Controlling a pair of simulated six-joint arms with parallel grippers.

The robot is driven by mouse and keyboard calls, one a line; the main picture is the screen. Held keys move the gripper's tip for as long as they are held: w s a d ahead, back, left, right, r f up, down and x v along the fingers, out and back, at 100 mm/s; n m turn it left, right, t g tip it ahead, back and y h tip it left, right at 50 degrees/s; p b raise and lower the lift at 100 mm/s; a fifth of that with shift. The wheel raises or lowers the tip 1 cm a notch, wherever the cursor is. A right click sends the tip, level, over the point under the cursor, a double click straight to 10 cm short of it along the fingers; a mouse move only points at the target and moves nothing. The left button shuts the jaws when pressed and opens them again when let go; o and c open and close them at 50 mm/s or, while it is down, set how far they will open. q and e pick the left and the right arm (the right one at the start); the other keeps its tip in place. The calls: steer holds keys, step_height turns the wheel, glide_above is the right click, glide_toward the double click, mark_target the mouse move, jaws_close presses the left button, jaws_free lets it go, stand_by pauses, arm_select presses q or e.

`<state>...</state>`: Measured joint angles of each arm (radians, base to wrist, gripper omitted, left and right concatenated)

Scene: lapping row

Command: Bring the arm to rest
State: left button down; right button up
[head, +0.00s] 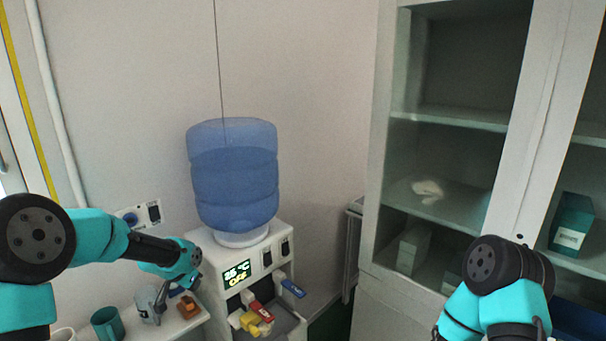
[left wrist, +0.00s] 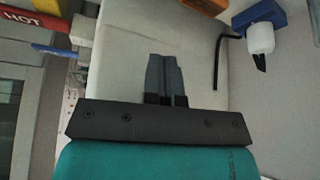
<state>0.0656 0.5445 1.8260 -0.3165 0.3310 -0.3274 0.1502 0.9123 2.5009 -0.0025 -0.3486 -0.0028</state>
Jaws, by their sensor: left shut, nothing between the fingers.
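My left arm comes in from the left in the head view, its wrist beside the white water dispenser (head: 240,262) and above the white counter. In the left wrist view my left gripper (left wrist: 166,78) has its two grey fingers together, with nothing between them. The fingers show against a pale surface and appear apart from the objects around them. In the head view the fingertips are hard to make out. My right arm shows at the lower right in front of the cabinet; its gripper is out of the picture.
The dispenser carries a blue water bottle (head: 233,177) and coloured taps; its red HOT tap (left wrist: 22,20) shows at left in the wrist view. A teal mug (head: 107,324) and a brown item (head: 188,307) stand on the counter. A glass-fronted cabinet (head: 384,190) stands right.

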arm_select(q)
steer(key=s+d+f+n+g+h, duration=0.15)
steer(key=s+d+f, duration=0.25)
steer(key=s+f, duration=0.5)
steer(key=s+d+f+n+g, duration=0.1)
steer(key=s+d+f+n, duration=0.15)
steer(key=s+f, duration=0.6)
steer(key=s+d+f+n+g, duration=0.1)
steer(key=s+d+f, duration=0.1)
steer(key=s+f, duration=0.2)
steer(key=s+d+f+n+g, duration=0.1)
steer(key=s+f, duration=0.4)
steer(key=s, duration=0.5)
steer(key=shift+d+f+n, duration=0.25)
steer(key=shift+d+n, duration=0.25)
